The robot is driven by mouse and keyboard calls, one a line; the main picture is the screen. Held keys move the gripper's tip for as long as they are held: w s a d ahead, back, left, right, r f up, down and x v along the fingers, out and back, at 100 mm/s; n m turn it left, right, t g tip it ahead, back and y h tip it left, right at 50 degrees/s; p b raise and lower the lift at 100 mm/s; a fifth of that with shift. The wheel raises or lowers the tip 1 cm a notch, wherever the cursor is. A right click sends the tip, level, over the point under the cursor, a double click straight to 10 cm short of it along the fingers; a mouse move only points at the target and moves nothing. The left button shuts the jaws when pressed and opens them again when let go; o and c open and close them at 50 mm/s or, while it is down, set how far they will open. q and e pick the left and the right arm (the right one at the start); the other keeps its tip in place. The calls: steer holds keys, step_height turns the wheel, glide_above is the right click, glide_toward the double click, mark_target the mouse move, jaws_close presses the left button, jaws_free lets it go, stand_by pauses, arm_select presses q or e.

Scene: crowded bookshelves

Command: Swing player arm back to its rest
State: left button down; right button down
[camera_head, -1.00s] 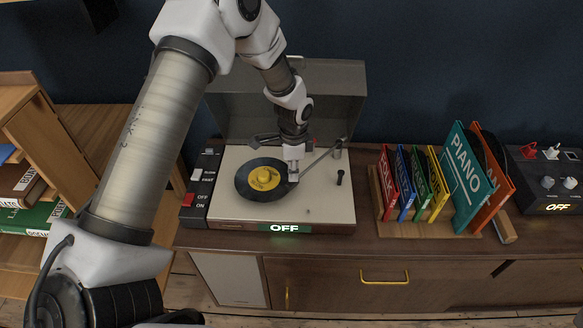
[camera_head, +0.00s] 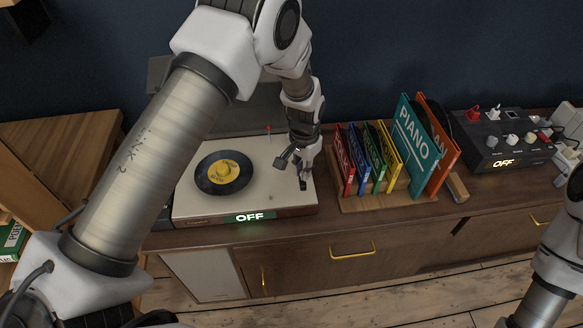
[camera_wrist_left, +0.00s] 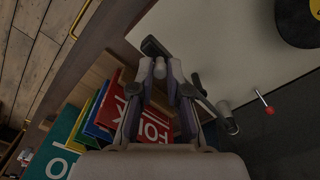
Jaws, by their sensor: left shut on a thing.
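The record player (camera_head: 250,200) stands on the cabinet, with a black, yellow-labelled record (camera_head: 223,173) on it and an OFF sign on its front. My left gripper (camera_head: 303,178) is low over the player's right side, well clear of the record. It is shut on the player arm, which its fingers mostly hide. My right gripper's fingers are not visible.
A wooden rack (camera_head: 385,203) of coloured record sleeves stands close to the player's right. A control box (camera_head: 500,145) with knobs is farther right. The raised lid (camera_head: 240,105) is behind the player. A red-tipped pin (camera_wrist_left: 270,111) stands near the pivot.

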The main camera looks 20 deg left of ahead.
arm_select(q)
steer(key=shift+w+d, duration=0.1)
steer(key=shift+d, duration=0.05)
stand_by(0.3)
steer(key=c, duration=1.2)
jaws_free()
steer(key=shift+o, duration=0.3)
steer(key=shift+w+d, duration=0.15)
steer(key=shift+d, duration=0.05)
step_height(320, 180, up, 12)
